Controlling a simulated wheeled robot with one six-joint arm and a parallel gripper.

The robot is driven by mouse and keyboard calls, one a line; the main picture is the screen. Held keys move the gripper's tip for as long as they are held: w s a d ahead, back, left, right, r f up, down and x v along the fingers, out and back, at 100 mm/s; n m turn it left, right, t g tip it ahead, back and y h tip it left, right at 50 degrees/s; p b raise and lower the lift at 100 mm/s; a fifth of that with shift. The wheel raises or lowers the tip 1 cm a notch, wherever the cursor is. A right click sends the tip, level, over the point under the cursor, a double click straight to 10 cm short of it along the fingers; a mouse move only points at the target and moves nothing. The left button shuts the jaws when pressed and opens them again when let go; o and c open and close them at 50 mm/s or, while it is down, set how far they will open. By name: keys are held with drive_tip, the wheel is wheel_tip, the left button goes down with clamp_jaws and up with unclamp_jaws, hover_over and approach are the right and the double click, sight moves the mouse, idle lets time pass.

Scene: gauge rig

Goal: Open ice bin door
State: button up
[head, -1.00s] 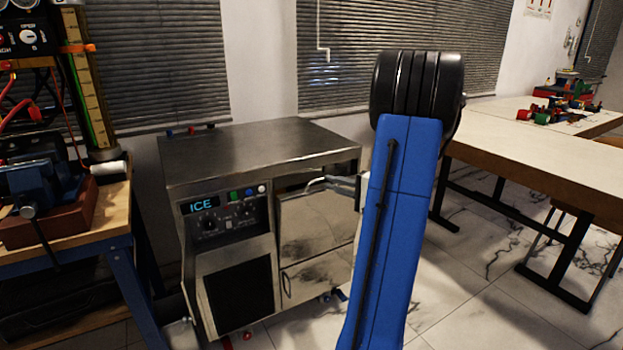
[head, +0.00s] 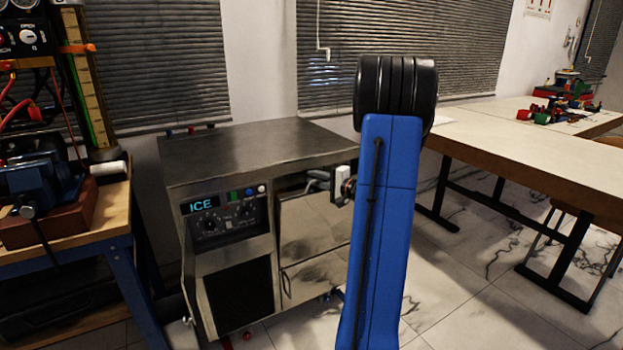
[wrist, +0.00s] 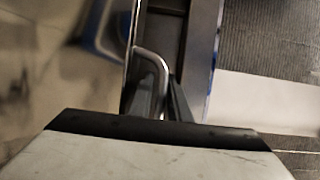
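The steel ice machine (head: 255,150) stands at the middle left in the head view, with a lit ICE display. Its bin door (head: 308,228) is the upper panel on its right side. My gripper (head: 340,184) is at the handle, partly hidden by my blue arm.
A lower panel with a small handle (head: 286,284) sits below the door. A workbench with a blue vise (head: 45,185) stands at the left. A long table (head: 520,140) is at the right. Marble floor between is open.

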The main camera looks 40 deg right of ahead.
clamp_jaws()
idle(1.3)
